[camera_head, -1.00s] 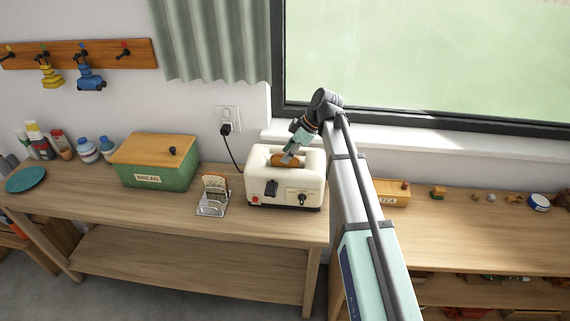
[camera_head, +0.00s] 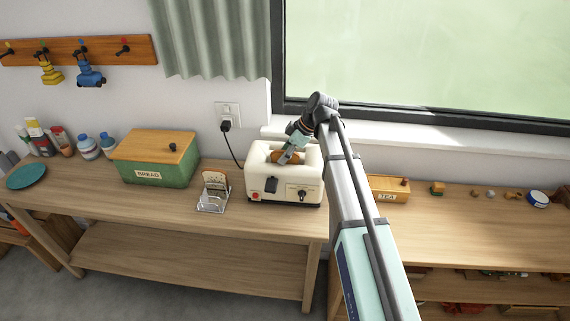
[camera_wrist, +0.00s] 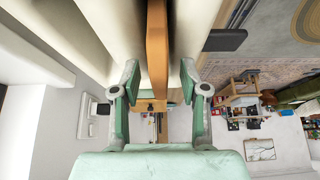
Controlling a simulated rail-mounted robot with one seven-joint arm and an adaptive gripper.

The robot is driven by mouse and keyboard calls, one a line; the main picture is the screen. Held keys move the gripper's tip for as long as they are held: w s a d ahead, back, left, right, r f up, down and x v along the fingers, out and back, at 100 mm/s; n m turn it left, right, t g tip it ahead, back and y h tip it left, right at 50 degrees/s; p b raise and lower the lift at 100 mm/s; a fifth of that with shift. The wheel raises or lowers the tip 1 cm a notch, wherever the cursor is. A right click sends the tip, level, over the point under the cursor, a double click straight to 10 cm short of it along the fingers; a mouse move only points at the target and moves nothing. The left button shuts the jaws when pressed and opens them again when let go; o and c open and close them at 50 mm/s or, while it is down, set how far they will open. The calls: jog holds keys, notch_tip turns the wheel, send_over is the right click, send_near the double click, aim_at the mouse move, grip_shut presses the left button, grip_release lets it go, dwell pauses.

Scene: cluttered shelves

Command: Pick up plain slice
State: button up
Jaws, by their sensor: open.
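A brown bread slice (camera_head: 281,157) with no marking that I can make out sticks up from the slot of the cream toaster (camera_head: 261,190). The wrist view shows it edge-on as a brown strip (camera_wrist: 157,45) between the toaster's pale walls. My gripper (camera_head: 289,157) is at the toaster's top, tilted down over the slice. In the wrist view its green fingers (camera_wrist: 158,78) are open, one on each side of the slice, with a gap on both sides. Another slice (camera_head: 215,182) with a dark pattern stands in the wire rack (camera_head: 212,208) left of the toaster.
A green bread box (camera_head: 160,174) stands further left on the wooden table, by several bottles and a teal plate (camera_head: 26,176). A tea box (camera_head: 389,190) lies right of my arm. The toaster's cord runs to the wall socket (camera_head: 227,124). The table front is mostly clear.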

dwell(0.3)
grip_shut()
jog(key=shift+r, duration=0.1)
